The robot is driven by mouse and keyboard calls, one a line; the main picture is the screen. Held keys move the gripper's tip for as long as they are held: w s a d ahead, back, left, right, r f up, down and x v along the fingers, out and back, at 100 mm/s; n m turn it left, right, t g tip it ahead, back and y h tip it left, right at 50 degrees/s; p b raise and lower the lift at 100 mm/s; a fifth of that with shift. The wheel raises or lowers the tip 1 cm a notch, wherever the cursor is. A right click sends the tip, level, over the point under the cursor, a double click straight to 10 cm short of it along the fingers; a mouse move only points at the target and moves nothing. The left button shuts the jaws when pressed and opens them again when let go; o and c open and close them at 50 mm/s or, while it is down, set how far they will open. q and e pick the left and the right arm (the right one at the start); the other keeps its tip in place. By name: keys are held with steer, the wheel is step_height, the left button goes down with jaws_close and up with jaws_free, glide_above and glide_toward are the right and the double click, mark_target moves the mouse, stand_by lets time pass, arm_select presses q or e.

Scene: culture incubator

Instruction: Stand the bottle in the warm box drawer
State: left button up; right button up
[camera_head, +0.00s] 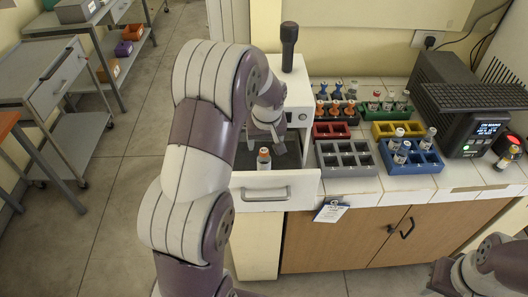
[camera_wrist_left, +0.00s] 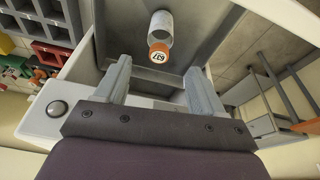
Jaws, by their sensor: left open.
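The bottle (camera_head: 264,160), white with an orange cap, stands upright inside the open drawer (camera_head: 262,198) of the white warm box (camera_head: 298,95). My left gripper (camera_head: 266,140) is over the drawer, just behind the bottle in the head view. In the left wrist view its two fingers (camera_wrist_left: 158,85) are spread, with nothing between them, and the bottle is beyond the fingertips. My right arm shows at the lower right of the head view; its fingers cannot be made out.
A dark-handled tool (camera_head: 289,45) stands on the warm box. Right of it are a grey rack (camera_head: 346,172), a blue rack (camera_head: 425,167) with vials, and red, yellow and green racks. A black device (camera_head: 462,110) stands at the right. Carts stand at left; the floor between is clear.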

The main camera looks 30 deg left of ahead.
arm_select(q)
steer(key=s+d+m, duration=0.1)
steer(key=s+d, duration=0.1)
steer(key=s+d+r+m, duration=0.1)
steer(key=s+d, duration=0.1)
steer(key=s, duration=0.1)
steer(key=s+d+m+h, duration=0.1)
steer(key=s+d, duration=0.1)
steer(key=shift+s+d+r+g, duration=0.2)
steer(key=shift+d+r+g, duration=0.1)
steer(key=shift+r, duration=0.05)
steer(key=s+d+f+m, duration=0.1)
steer(key=s+d+m, duration=0.3)
steer(key=s, duration=0.7)
steer(key=shift+s+d+f+m+g+h, duration=0.2)
steer(key=shift+d+m+g+h, duration=0.15)
steer(key=shift+d, duration=0.4)
steer(key=shift+s, duration=0.15)
